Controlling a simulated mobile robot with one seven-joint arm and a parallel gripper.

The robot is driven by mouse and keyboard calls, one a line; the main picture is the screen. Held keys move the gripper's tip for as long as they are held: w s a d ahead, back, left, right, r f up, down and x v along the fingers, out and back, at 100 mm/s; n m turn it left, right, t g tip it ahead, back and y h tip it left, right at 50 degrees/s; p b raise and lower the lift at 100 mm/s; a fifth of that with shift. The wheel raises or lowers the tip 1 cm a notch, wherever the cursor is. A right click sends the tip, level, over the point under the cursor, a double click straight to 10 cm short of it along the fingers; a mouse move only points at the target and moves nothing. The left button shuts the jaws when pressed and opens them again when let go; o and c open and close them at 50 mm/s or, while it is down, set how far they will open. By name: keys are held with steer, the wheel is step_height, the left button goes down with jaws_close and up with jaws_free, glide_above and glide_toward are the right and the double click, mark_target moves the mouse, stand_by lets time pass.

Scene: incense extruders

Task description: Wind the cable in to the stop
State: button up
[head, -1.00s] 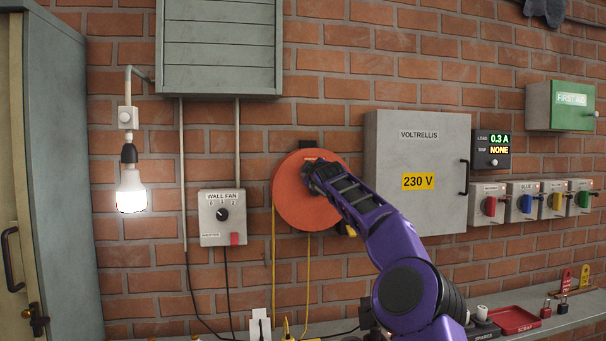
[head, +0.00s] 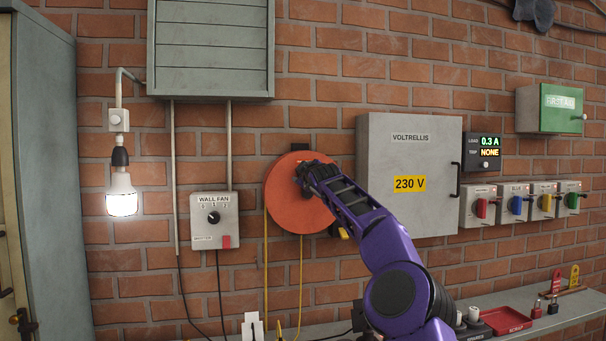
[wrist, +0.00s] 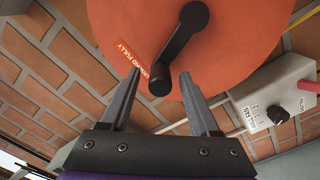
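The orange cable reel (head: 282,212) is a round disc on the brick wall. Its yellow cable (head: 300,275) hangs down from it in two runs. In the wrist view the reel (wrist: 240,60) fills the top, with a black crank (wrist: 180,42) and an "UNWIND FULLY" label. The crank's dark knob (wrist: 160,82) lies between my two fingers, with gaps seen on both sides. My gripper (wrist: 163,85) is open around the knob. In the head view my gripper (head: 303,177) is in front of the reel's upper right and covers the crank.
The wall fan switch box (head: 214,220) is left of the reel, and the grey 230 V cabinet (head: 408,175) is right of it. A lit bulb (head: 121,195) hangs at the left. A shelf (head: 345,324) with a red tray (head: 505,320) runs below.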

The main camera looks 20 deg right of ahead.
steer(key=shift+s+f, duration=0.1)
steer(key=shift+s, duration=0.05)
steer(key=shift+s+b, duration=0.25)
steer(key=shift+b, duration=0.3)
steer(key=s+b, duration=0.3)
steer(key=s, duration=1.3)
steer(key=shift+s+a+b, duration=0.3)
steer(key=shift+a+b, duration=0.05)
steer(key=shift+b, duration=0.05)
steer(key=shift+c, duration=0.2)
